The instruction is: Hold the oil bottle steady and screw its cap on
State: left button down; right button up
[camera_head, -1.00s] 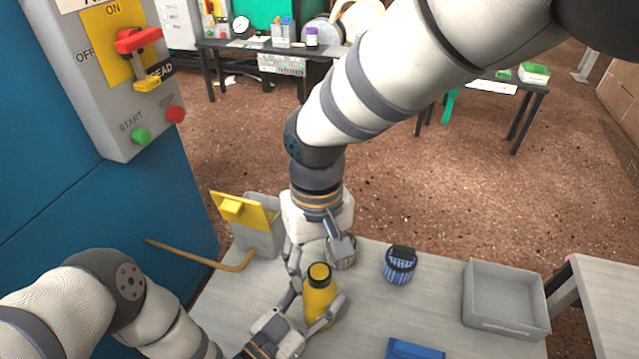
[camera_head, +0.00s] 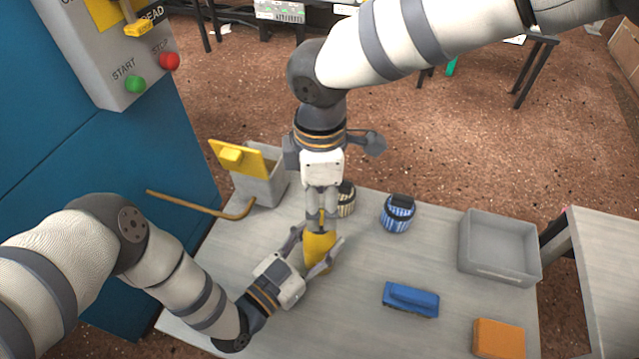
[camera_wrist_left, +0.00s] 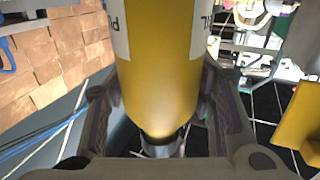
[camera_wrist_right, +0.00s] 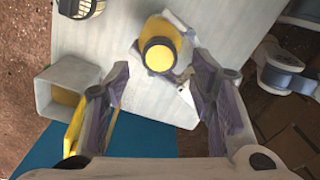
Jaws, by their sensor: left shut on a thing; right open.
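The yellow oil bottle (camera_head: 319,253) stands upright on the table, with my left gripper (camera_head: 318,246) shut around it from the left. In the left wrist view the yellow bottle (camera_wrist_left: 165,75), with white label patches, is between the fingers. My right gripper (camera_head: 321,222) is directly above the bottle, pointing down, and hides its top in the head view. How tightly the cap sits cannot be told.
A grey bin (camera_head: 262,187) with a yellow lid and a brown rod (camera_head: 195,205) are at the left. A striped jar (camera_head: 346,199), a blue striped jar (camera_head: 398,213) and a grey tray (camera_head: 470,255) are behind and right. A blue brush-like block (camera_head: 410,299) and orange block (camera_head: 499,338) lie in front.

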jog(key=shift+f, duration=2.35)
jog(key=shift+c, duration=0.2)
grip_shut()
jog(key=shift+o, duration=0.9)
grip_release()
notch_tip(320, 180, up, 12)
